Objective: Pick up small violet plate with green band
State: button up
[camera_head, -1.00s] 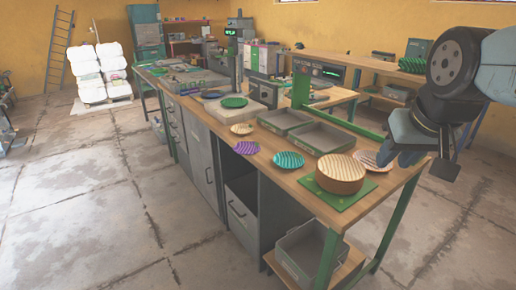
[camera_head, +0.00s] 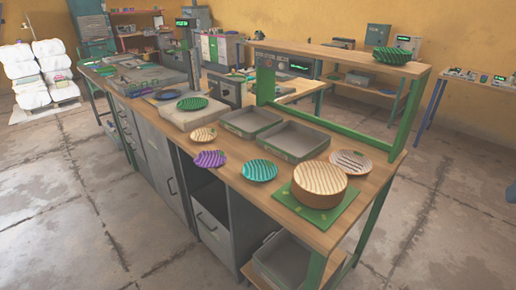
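The small violet plate (camera_head: 210,158) lies near the left long edge of the wooden workbench (camera_head: 235,190). It is striped violet and pale; a green band cannot be made out at this size. It lies between a small cream plate (camera_head: 203,134) and a teal striped plate (camera_head: 260,170), apart from both. Nothing covers it. My gripper is not in view, so its distance from the plate cannot be told.
A brown stack or bowl (camera_head: 320,190) with a cream striped top stands on a green mat (camera_head: 341,213). A cream-orange plate (camera_head: 351,162) lies behind it. Two grey trays (camera_head: 295,140) sit mid-bench. A green plate (camera_head: 192,103) is farther back. A green-framed shelf (camera_head: 340,62) rises above the bench's right side.

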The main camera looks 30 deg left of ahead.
aim_at(204, 160)
jog(key=u, duration=0.15)
jog(key=i, duration=0.15)
jog(key=z, duration=2.2)
jog(key=k, duration=2.55)
jog(key=u, duration=1.6)
jog(key=i, duration=0.9)
jog(key=u, duration=0.05)
